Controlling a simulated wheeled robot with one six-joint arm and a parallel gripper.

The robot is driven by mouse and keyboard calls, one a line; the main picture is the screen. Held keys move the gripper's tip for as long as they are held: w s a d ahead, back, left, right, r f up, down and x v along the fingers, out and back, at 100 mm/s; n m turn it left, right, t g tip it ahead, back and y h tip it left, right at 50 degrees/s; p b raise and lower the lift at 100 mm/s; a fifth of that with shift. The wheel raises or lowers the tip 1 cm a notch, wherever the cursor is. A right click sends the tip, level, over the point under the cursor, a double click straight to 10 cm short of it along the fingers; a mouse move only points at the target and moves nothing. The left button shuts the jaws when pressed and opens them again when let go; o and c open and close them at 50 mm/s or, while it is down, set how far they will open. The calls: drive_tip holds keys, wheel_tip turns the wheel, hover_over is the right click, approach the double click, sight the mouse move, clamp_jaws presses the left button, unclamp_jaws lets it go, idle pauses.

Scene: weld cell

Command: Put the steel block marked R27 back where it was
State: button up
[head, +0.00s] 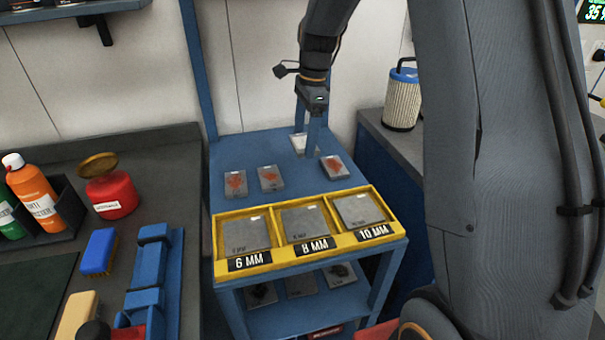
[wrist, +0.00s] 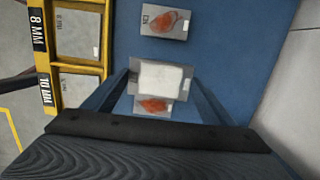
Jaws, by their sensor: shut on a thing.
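My gripper (head: 306,150) is shut on a small grey steel block (head: 298,142) with a pale top, over the back of the blue cart. In the wrist view the held block (wrist: 160,77) sits between both fingers of my gripper (wrist: 160,84). I cannot read any R27 mark on it, nor tell whether it touches the cart top. Three grey blocks with orange-red patches lie on the cart: a left one (head: 236,184), a middle one (head: 270,178) and a right one (head: 334,167). The wrist view shows one patched block (wrist: 165,20) apart from the held block and another (wrist: 153,105) partly hidden beneath it.
A yellow tray (head: 295,210) at the cart's front has compartments labelled 6 MM, 8 MM and 10 MM, each holding a grey plate. More pieces lie on the shelf (head: 290,315) below. A white filter canister (head: 402,98) stands right of the cart. Blue cart top behind the patched blocks is clear.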

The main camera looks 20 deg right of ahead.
sight(303, 175)
drive_tip(key=shift+f+p, duration=1.2)
drive_tip(key=shift+f, duration=3.4)
drive_tip(key=shift+f, duration=0.15)
drive_tip(key=o, duration=1.7)
